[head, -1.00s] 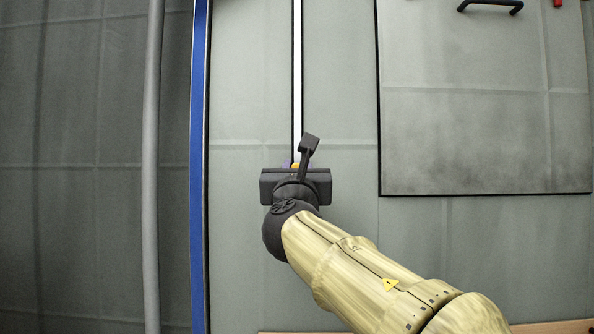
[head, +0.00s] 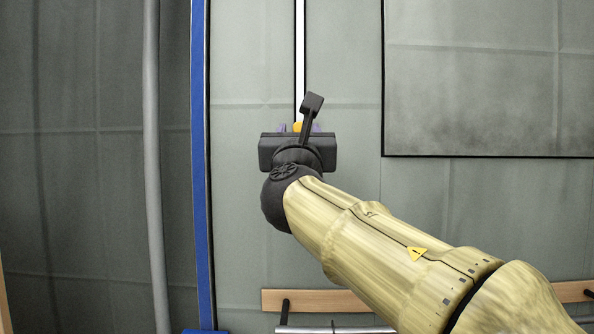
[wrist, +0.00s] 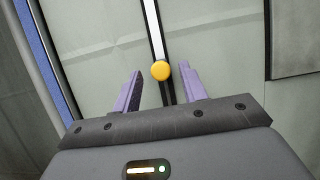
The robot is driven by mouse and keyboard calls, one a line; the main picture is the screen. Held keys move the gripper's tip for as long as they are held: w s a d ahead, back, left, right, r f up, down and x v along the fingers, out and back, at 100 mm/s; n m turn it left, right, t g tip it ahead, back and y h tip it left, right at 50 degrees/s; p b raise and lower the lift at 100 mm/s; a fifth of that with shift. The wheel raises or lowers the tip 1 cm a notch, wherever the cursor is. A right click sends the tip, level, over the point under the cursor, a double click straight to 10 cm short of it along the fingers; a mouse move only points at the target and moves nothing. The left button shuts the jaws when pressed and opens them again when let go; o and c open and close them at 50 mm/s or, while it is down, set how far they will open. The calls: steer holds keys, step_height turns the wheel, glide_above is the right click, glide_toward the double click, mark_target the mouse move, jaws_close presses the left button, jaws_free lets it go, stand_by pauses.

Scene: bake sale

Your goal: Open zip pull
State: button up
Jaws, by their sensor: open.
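The zip pull is a round yellow knob (wrist: 160,70) on a vertical white strip with black edges (wrist: 152,28), set in a grey-green fabric wall. In the wrist view the knob lies between the two purple fingers of my gripper (wrist: 158,82), which stand apart with a gap on each side. In the head view the knob (head: 298,127) shows just above my gripper (head: 298,130), partly hidden by my wrist camera post. Below the knob the strip shows dark. Whether a finger touches the knob cannot be told.
A blue vertical post (head: 200,160) and a grey pole (head: 152,160) stand to the left. A dark-edged panel (head: 490,80) is at the upper right. A wooden rail (head: 350,300) with a metal bar (head: 335,329) lies low in front.

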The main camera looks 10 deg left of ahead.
steer(key=a+b+v, duration=0.1)
steer(key=b+v, duration=0.1)
steer(key=v, duration=1.2)
steer(key=shift+d+b, duration=0.4)
steer(key=shift+d, duration=0.05)
